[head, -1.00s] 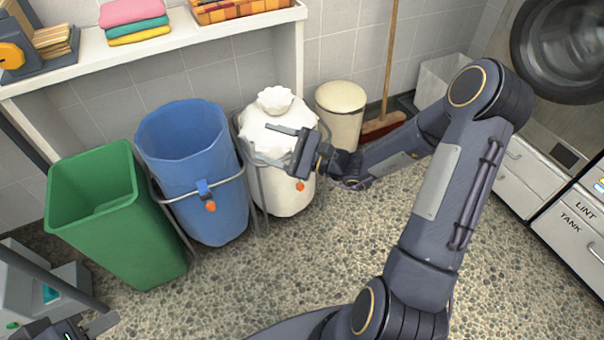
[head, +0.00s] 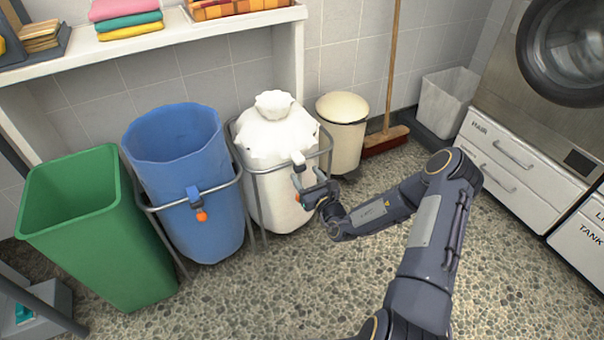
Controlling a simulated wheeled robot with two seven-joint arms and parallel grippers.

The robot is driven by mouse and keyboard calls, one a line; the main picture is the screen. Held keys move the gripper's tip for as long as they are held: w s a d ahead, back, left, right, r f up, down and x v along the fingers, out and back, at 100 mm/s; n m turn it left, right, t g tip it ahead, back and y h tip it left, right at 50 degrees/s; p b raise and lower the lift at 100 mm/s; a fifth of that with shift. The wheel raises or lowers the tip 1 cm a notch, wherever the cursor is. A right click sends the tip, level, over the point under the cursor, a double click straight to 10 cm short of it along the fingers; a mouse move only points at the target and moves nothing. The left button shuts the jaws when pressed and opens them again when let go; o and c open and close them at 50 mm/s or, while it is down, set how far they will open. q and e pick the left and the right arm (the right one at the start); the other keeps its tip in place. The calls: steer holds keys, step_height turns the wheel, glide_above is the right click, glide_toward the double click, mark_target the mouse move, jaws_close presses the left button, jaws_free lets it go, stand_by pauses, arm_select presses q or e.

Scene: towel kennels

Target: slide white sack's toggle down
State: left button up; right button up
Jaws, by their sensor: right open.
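The white sack (head: 277,140) hangs in a grey metal frame, its gathered top tied shut. My right gripper (head: 307,178) is open at the sack's front, just below the toggle, coming from the lower right. I cannot tell whether its fingers touch the sack or cord. My left gripper is out of view.
A blue sack (head: 180,150) with a blue toggle and orange cord end stands left of the white sack, then a green bin (head: 80,220). A cream lidded bin (head: 344,130) and a broom (head: 385,138) stand behind right. A shelf (head: 150,47) runs above.

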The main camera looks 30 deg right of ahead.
mark_target(302, 170)
steer(key=shift+w+b, duration=0.4)
steer(key=shift+w, duration=1.25)
